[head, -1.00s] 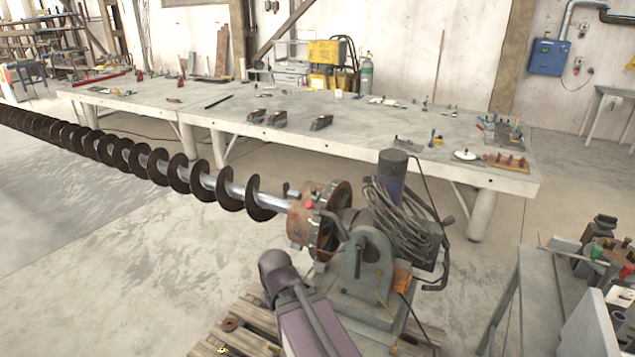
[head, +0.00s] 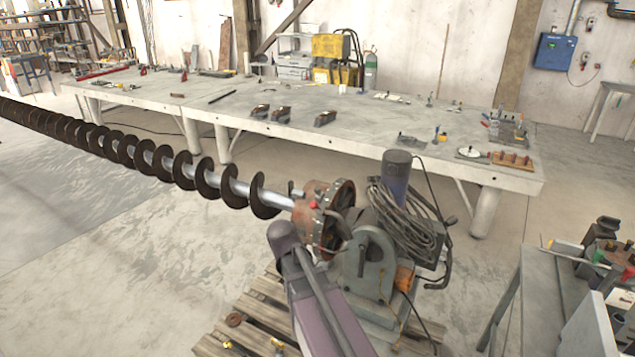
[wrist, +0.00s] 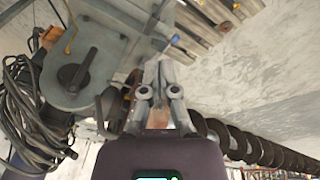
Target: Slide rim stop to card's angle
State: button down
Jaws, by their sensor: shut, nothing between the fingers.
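The auger (head: 165,165) runs in from the left to a rusty chuck with a round rim disc (head: 345,200) on the grey positioner (head: 368,265). A small red part (head: 313,204) shows on the chuck; I cannot tell whether it is the rim stop. I cannot make out a card with an angle. My gripper (wrist: 161,66) is shut and empty in the wrist view, beside the positioner housing (wrist: 85,60). In the head view my arm's end covers the lower chuck and hides the fingers. I cannot tell whether they touch the disc.
Coiled cable (head: 405,220) hangs on the positioner, which stands on a wooden pallet (head: 262,310). A long grey table (head: 370,120) with tools is behind. A cluttered bench (head: 545,290) stands at right. Floor left of the pallet is clear.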

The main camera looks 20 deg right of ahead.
jog(key=w+d+r+m+t+h+p, duration=0.1)
jog(key=w+d+r+m+h+p, duration=0.1)
jog(key=w+d+r, duration=0.3)
jog(key=w+d+r+m+t+h+p, duration=0.2)
jog(key=w+d, duration=0.5)
jog(key=w, duration=0.6)
jog(key=w+d+r+m+t+h+p, duration=0.1)
jog(key=w+d+r+m+p, duration=0.3)
jog(key=w+r, duration=0.4)
jog(key=shift+w+d+r+m+h, duration=0.25)
jog(key=shift+w+d+m+h, duration=0.35)
jog(key=shift+w+d, duration=0.55)
jog(key=shift+f, duration=0.1)
jog(key=b, duration=0.7)
send_over(319, 195)
jog(key=w+d, duration=0.1)
jog(key=d, duration=0.2)
notch_tip(319, 195, down, 6)
jog(key=shift+w+a+f, duration=0.1)
jog(key=shift+a+f, duration=0.05)
jog(key=shift+f, duration=0.05)
jog(key=shift+a+f, duration=0.2)
jog(key=shift+f, duration=0.1)
jog(key=shift+s+a+f+b, duration=0.35)
jog(key=shift+s+a, duration=0.05)
jog(key=shift+a, duration=0.25)
jog(key=shift+s+a+f+b, duration=0.3)
jog(key=shift+s+a, duration=0.1)
jog(key=shift+a, duration=0.2)
